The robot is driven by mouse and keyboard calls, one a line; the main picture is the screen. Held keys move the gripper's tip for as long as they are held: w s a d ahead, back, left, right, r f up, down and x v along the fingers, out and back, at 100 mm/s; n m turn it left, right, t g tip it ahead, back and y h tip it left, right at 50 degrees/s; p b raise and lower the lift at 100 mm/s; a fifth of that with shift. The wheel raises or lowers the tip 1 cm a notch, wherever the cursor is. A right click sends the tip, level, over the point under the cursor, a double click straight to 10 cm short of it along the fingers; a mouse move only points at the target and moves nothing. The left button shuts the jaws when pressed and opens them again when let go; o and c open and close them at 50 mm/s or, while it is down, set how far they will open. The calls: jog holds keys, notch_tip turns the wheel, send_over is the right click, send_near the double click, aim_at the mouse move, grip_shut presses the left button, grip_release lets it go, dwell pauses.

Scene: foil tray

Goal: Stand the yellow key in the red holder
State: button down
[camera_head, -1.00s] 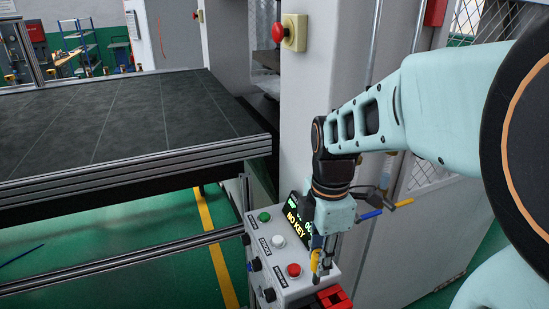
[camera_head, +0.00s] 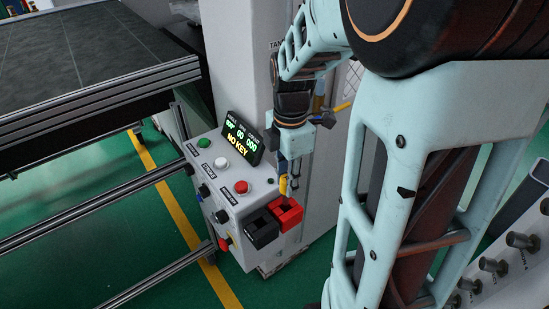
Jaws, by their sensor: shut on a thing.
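The yellow key (camera_head: 284,185) hangs upright in my gripper (camera_head: 289,187), which is shut on it. The key is just above the red holder (camera_head: 287,212), near its back edge. The red holder sits at the right end of the control box, beside a black holder (camera_head: 262,228). I cannot tell whether the key's lower end touches the red holder. My fingers partly hide the key.
The control box (camera_head: 238,204) has green, white and red buttons on top and a display (camera_head: 241,142) reading "NO KEY". A grey cabinet wall (camera_head: 250,55) stands close behind. A dark conveyor table (camera_head: 80,60) and metal rails lie to the left.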

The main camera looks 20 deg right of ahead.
jog(key=shift+f+b, duration=1.6)
jog(key=shift+f, duration=0.65)
jog(key=c, duration=1.5)
grip_release()
jog(key=shift+c, duration=0.2)
notch_tip(320, 180, up, 12)
jog(key=shift+r, duration=0.1)
